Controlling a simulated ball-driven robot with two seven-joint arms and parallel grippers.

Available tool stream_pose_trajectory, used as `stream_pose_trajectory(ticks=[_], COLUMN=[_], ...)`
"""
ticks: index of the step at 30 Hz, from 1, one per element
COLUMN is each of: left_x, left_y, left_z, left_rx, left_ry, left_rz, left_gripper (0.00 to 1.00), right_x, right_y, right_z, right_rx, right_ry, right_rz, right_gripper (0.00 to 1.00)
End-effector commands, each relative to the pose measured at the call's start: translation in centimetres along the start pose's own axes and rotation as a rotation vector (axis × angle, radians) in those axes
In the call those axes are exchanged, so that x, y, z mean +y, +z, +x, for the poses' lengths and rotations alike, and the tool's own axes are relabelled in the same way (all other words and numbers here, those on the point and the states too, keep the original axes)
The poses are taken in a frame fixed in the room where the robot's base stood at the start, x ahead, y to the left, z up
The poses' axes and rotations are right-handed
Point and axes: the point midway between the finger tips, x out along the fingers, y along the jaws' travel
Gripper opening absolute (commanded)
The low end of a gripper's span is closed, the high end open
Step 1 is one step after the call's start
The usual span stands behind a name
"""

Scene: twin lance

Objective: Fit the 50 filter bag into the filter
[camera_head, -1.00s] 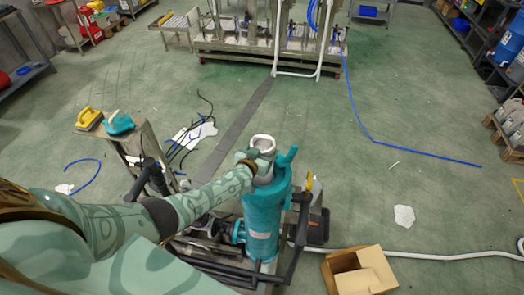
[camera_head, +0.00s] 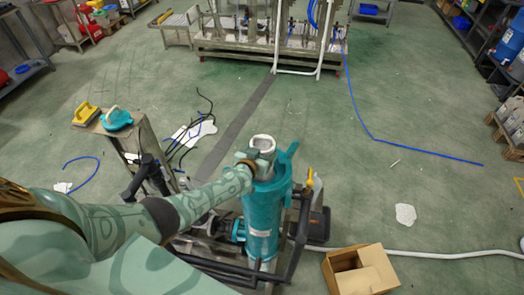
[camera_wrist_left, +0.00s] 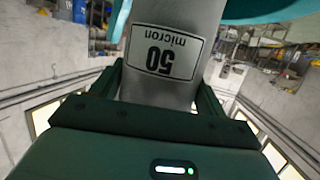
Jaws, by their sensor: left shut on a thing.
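The filter (camera_head: 262,225) is an upright teal cylinder at the centre bottom of the head view. The 50 filter bag (camera_head: 263,142) is pale grey with a light rim, and stands upright over the filter's mouth. My left gripper (camera_head: 257,160) is shut on it just above the filter. In the left wrist view the bag (camera_wrist_left: 185,22) shows an upside-down "50 micron" label between my left gripper's fingers (camera_wrist_left: 160,95). Teal parts lie close to the bag's far end there. The bag's lower end is hidden in the head view. My right gripper is not in view.
A stand with a yellow item (camera_head: 86,115) and a teal lid-like item (camera_head: 116,119) is at left. An open cardboard box (camera_head: 362,270) lies front right, near a white hose (camera_head: 430,255). Dark pipes surround the filter's base. Floor to the right is mostly clear.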

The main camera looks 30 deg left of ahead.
Motion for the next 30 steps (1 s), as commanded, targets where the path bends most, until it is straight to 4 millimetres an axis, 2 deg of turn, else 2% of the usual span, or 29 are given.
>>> stream_pose_trajectory(ticks=[30], left_x=[0.0], left_y=[2.5], left_z=[0.8], left_rx=[0.001], left_ry=[0.0], left_rz=[-0.001], left_gripper=[0.35], right_x=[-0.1], right_y=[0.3], right_z=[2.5], right_rx=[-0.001], right_ry=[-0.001], right_rz=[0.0], right_gripper=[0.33])
